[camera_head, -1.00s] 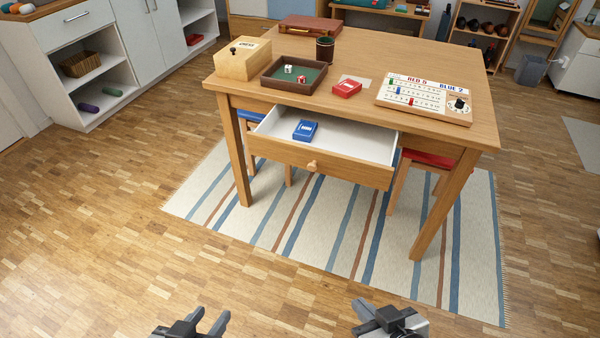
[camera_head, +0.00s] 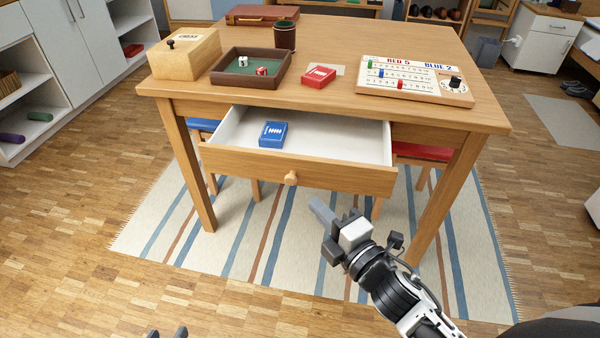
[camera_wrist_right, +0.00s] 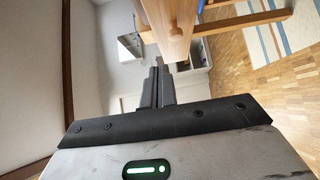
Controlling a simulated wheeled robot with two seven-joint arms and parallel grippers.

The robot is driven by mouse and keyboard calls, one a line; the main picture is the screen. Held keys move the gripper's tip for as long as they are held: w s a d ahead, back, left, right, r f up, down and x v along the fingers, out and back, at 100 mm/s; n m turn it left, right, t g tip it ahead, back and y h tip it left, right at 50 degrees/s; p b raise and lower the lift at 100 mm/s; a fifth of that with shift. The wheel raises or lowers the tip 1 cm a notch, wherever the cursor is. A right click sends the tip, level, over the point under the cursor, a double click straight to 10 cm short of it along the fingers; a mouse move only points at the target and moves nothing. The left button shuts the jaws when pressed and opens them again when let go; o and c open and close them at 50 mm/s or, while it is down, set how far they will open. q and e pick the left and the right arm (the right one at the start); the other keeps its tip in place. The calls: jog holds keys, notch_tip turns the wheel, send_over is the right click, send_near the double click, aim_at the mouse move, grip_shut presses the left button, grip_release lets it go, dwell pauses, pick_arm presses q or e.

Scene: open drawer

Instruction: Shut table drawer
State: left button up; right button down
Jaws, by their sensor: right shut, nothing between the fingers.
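The wooden table (camera_head: 330,62) has its drawer (camera_head: 330,176) pulled out toward me. The drawer has a pale wooden front with a round knob (camera_head: 291,178) and a white inside. A blue card box (camera_head: 273,134) lies in the drawer. My right gripper (camera_head: 318,209) is in front of the drawer, below and right of the knob, and looks apart from it. Its fingers are shut and empty, together in the right wrist view (camera_wrist_right: 158,84). Only the fingertips of my left gripper (camera_head: 167,333) show at the bottom edge, spread apart and empty, far from the drawer.
On the table top are a wooden chess box (camera_head: 185,55), a dice tray (camera_head: 250,81), a dark cup (camera_head: 285,36), a red card box (camera_head: 318,76) and a scoreboard (camera_head: 415,80). Stools with blue and red seats stand under the table. A striped rug (camera_head: 330,270) lies below.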

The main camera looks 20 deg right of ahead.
send_near(291, 162)
jog(key=w+a, duration=0.3)
pick_arm(q)
jog(key=shift+d+f, duration=0.1)
jog(key=shift+f, duration=0.3)
pick_arm(e)
jog(key=shift+w+d, duration=1)
jog(key=shift+w, duration=0.3)
